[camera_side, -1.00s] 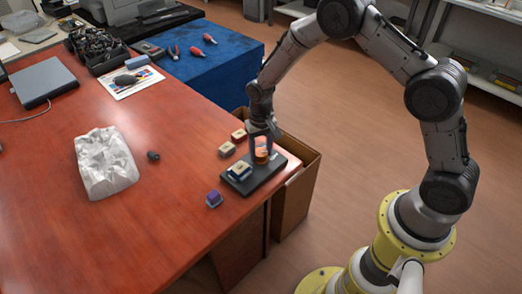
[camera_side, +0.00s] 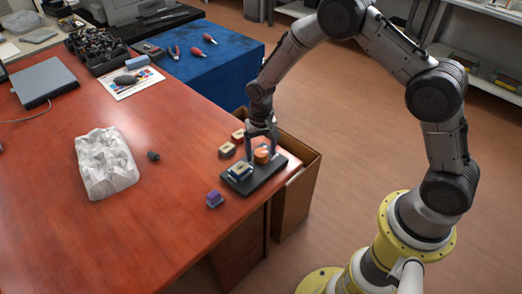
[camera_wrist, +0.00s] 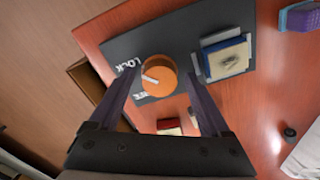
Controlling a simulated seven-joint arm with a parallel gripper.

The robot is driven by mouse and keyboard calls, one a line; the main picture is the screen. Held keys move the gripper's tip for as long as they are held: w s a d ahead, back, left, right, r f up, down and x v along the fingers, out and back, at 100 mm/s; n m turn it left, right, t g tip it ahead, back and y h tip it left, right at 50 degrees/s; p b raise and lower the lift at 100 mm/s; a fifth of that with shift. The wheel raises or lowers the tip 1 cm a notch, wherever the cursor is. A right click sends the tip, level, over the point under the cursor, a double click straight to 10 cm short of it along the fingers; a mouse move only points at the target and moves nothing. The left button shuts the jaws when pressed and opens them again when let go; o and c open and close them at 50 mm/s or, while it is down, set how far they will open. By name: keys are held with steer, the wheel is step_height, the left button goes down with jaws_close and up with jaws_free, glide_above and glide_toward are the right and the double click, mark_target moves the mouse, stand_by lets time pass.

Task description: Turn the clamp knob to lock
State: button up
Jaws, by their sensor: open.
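The clamp knob is an orange disc (camera_side: 261,156) on a dark base plate (camera_side: 262,180). In the wrist view the knob (camera_wrist: 162,68) bears a short white mark, slanting toward its left edge. White "LOCK" lettering is left of it on the plate (camera_wrist: 178,35); a second label below is partly hidden by a finger. My gripper (camera_side: 262,149) is open, with fingers spread on either side of the knob. In the wrist view gaps show between knob and fingers (camera_wrist: 163,63).
Two small cartridges, tan (camera_side: 227,150) and red (camera_side: 238,136), stand behind the plate, and a purple one (camera_side: 215,198) in front. A cardboard box (camera_side: 298,190) is beside the table edge. Crumpled white material (camera_side: 105,163) lies left; table between is mostly clear.

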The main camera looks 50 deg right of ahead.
steer(key=shift+r, duration=0.1)
step_height(320, 180, up, 14)
stand_by(0.5)
step_height(320, 180, up, 4)
steer(key=t, duration=0.1)
glide_above(261, 152)
steer(key=s+d+r+t, duration=0.2)
steer(key=s+r+t, duration=0.2)
steer(key=s+r, duration=0.95)
steer(key=s+f+n, duration=0.1)
steer(key=s+n, duration=0.1)
steer(key=s, duration=0.5)
steer(key=s+d+f+n, duration=0.1)
steer(key=s+n, duration=0.2)
steer(key=s, duration=0.5)
steer(key=shift+f+t, duration=0.25)
steer(key=shift+t, duration=0.05)
